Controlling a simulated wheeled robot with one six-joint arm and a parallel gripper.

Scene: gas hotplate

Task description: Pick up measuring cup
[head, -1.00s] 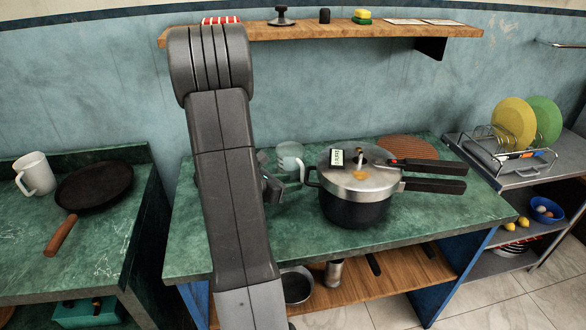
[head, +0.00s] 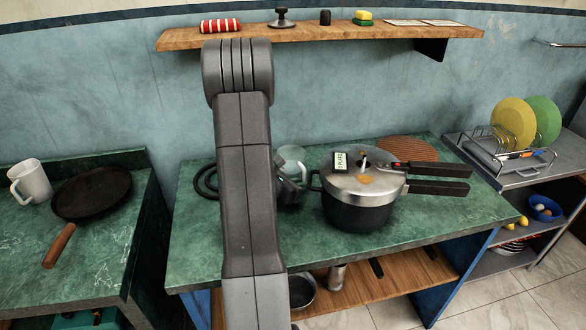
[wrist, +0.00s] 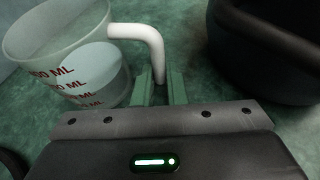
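The measuring cup (wrist: 85,75) is clear with red ML marks and a white handle (wrist: 150,42) in the wrist view. In the head view the cup (head: 292,154) stands on the green counter, partly hidden behind my gripper. My gripper (wrist: 159,86) has its two green fingers apart, with the lower end of the handle in line with the gap between them. Whether the fingers touch the handle is not clear. The cup body is to the left of the fingers.
A pressure cooker (head: 358,207) with long black handles stands close to the right of the cup. A brown round mat (head: 408,149) lies behind it. A black curved thing (head: 204,181) is left of my arm. The counter's front right (head: 450,215) is clear.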

